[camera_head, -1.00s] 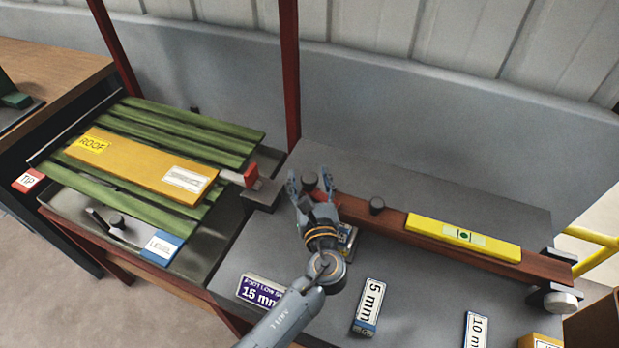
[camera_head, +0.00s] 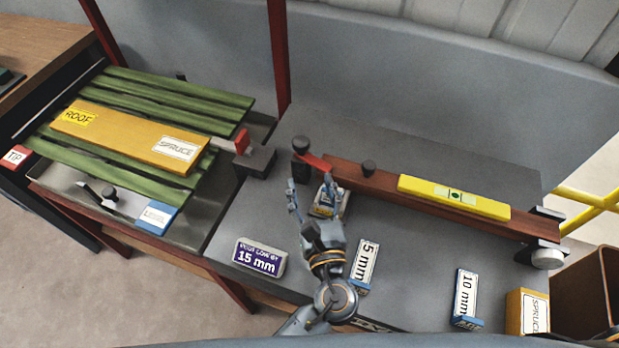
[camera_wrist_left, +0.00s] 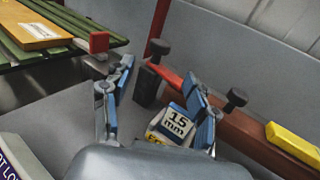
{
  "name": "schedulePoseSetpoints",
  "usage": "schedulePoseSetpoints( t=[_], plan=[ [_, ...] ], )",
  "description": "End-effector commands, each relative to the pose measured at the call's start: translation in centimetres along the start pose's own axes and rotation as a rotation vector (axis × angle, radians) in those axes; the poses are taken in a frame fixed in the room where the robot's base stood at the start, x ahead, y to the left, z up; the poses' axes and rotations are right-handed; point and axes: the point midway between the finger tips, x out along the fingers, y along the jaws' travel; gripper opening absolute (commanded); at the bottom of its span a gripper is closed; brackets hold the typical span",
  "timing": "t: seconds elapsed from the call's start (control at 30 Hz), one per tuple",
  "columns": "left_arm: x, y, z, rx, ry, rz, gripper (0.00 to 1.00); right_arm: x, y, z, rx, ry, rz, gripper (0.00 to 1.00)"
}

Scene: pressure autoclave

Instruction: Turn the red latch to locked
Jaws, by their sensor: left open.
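A red flat bar (camera_head: 314,161) lies at the left end of the brown beam, beside a dark post with a round knob (camera_head: 300,144). In the left wrist view the red bar (camera_wrist_left: 168,76) shows beyond the fingers, running from the post toward the beam. I cannot tell by marking which is the latch. My left gripper (camera_head: 310,187) is open, in front of the post and apart from the bar. My right gripper is not in view.
A small 15 mm block (camera_head: 324,209) sits just beyond my left fingers. A purple 15 mm block (camera_head: 259,258), a 5 mm block (camera_head: 364,262) and a 10 mm block (camera_head: 466,295) stand nearer. A yellow level (camera_head: 453,196) lies on the brown beam (camera_head: 520,222).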

Motion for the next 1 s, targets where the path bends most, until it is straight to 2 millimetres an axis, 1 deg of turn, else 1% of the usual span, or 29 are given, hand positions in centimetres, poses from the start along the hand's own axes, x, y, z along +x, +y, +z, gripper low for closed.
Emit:
schedulePoseSetpoints(
  t=[0.13,0.17,0.2,0.27,0.3,0.43,0.6,0.77,0.87,1.0],
  plan=[
    [0.0,0.0,0.0,0.000,0.000,0.000,0.58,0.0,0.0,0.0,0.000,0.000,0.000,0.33],
    [0.0,0.0,0.0,0.000,0.000,0.000,0.54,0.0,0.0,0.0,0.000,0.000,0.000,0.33],
    [0.1,0.0,0.0,0.000,0.000,-0.001,0.46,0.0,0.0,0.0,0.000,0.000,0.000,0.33],
    [0.2,0.0,0.2,-0.001,0.001,-0.009,0.34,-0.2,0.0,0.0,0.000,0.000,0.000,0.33],
    [0.4,0.0,0.4,-0.003,0.003,-0.019,0.26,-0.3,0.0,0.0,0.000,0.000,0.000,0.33],
    [1.5,-0.1,1.5,-0.009,0.025,-0.094,0.00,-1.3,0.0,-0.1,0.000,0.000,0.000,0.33],
    [2.8,-0.3,3.0,0.008,0.099,-0.259,0.00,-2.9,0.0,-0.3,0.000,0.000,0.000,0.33],
    [3.2,0.0,3.7,0.060,0.197,-0.416,0.00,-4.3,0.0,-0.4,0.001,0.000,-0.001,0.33],
    [3.0,0.7,4.0,0.107,0.272,-0.507,0.00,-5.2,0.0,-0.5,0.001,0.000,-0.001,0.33],
    [2.2,2.5,4.2,0.183,0.394,-0.618,0.00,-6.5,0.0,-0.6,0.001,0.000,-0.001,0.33]
  ],
)
